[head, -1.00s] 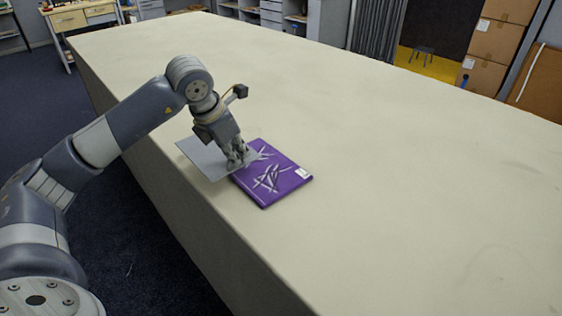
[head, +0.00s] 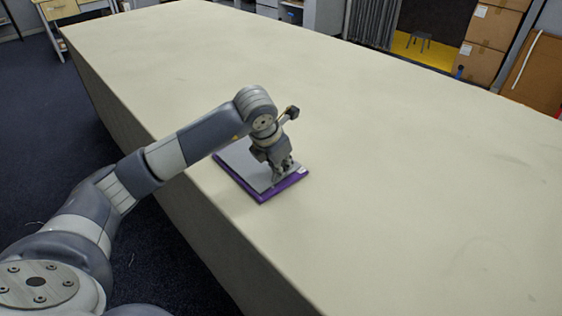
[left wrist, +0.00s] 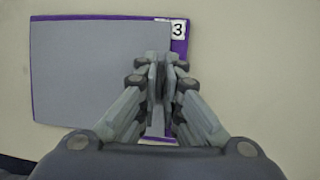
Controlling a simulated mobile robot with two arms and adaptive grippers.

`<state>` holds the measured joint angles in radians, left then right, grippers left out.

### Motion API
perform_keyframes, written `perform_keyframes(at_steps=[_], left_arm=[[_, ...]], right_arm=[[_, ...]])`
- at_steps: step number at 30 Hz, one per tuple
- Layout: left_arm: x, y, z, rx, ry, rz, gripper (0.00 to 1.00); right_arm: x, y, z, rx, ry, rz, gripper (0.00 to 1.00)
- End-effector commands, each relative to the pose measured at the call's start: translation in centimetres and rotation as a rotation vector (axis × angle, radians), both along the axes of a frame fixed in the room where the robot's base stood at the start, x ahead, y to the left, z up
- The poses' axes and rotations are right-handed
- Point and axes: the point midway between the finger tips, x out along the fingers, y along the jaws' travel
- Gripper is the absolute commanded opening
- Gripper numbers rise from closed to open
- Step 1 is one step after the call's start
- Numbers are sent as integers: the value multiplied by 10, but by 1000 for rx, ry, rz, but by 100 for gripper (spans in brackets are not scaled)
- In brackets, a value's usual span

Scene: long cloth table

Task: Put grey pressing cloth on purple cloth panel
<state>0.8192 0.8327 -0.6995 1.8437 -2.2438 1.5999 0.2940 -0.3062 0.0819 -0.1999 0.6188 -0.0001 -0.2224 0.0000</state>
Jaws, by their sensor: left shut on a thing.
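The grey pressing cloth (head: 240,158) is a thin flat grey sheet over the purple cloth panel (head: 263,199). In the left wrist view the grey pressing cloth (left wrist: 95,75) covers most of the purple cloth panel (left wrist: 179,43), with purple rims showing at the top, left and right. A white label with a "3" shows at the panel's corner. My left gripper (head: 280,180) is shut on the cloth near its right edge; its fingers (left wrist: 160,95) point down over it. Whether the cloth touches the panel everywhere I cannot tell. My right gripper is not in view.
The long pale table (head: 400,190) is clear around the panel, with wide free room to the right and behind. Its left edge runs close to the panel. Cardboard boxes (head: 490,35) and a small stool (head: 420,40) stand beyond the table.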

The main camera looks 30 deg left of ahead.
Motion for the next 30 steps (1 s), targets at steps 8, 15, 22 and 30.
perform_keyframes(at_steps=[8, 15, 22, 30], left_arm=[[0, 0, -2, 0, -2, 0, 0], [0, 0, -2, 1, -1, 0, 27], [0, 0, -1, 1, -1, 0, 27], [-11, 2, 29, 2, -8, 0, 27]], right_arm=[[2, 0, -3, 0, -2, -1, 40], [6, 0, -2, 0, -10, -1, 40], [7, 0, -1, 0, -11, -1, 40], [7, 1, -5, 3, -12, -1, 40]])
